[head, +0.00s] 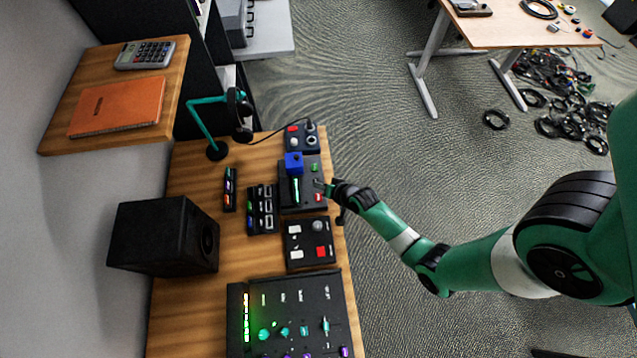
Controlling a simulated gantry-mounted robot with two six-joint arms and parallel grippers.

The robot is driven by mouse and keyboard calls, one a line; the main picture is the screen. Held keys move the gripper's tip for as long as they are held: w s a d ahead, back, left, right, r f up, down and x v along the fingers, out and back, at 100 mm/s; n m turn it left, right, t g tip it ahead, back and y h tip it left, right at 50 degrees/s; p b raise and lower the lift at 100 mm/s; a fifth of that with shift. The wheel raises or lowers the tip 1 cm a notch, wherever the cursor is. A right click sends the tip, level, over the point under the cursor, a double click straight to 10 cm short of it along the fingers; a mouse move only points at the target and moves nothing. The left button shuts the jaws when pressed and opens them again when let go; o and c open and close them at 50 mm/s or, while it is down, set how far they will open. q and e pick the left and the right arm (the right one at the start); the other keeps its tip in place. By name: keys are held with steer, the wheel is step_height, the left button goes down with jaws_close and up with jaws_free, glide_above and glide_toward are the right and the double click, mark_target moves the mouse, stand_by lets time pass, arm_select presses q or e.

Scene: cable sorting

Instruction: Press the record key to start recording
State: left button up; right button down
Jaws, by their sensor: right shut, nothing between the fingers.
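Several small black control boxes stand on the wooden desk, and I cannot read any label to tell which key is the record key. One box (302,197) has a blue block (294,163) at its back, a green lit strip and a small red key (318,197). My right gripper (323,187) is shut and empty, its tips at the right side of this box, close to the red key; I cannot tell whether they touch it. A nearer box (295,257) has white keys and a larger red key (320,252). My left gripper is not in view.
A mixer (288,335) with sliders and knobs lies at the desk's near end. A black speaker (160,235) stands left. A box with a red button and a knob (303,137) sits at the back. A green headphone stand (205,125) is behind. Cables (565,95) lie on the floor.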

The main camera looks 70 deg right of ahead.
steer(key=b, duration=0.6)
glide_above(320, 200)
step_height(320, 200, down, 7)
steer(key=shift+r, duration=0.2)
steer(key=shift+f, duration=0.55)
stand_by(0.8)
steer(key=shift+f+b, duration=0.4)
steer(key=shift+b, duration=0.15)
steer(key=shift+f+b, duration=0.3)
steer(key=shift+f, duration=0.1)
stand_by(0.3)
steer(key=shift+r, duration=0.15)
steer(key=shift+r+p, duration=0.65)
steer(key=shift+p, duration=0.2)
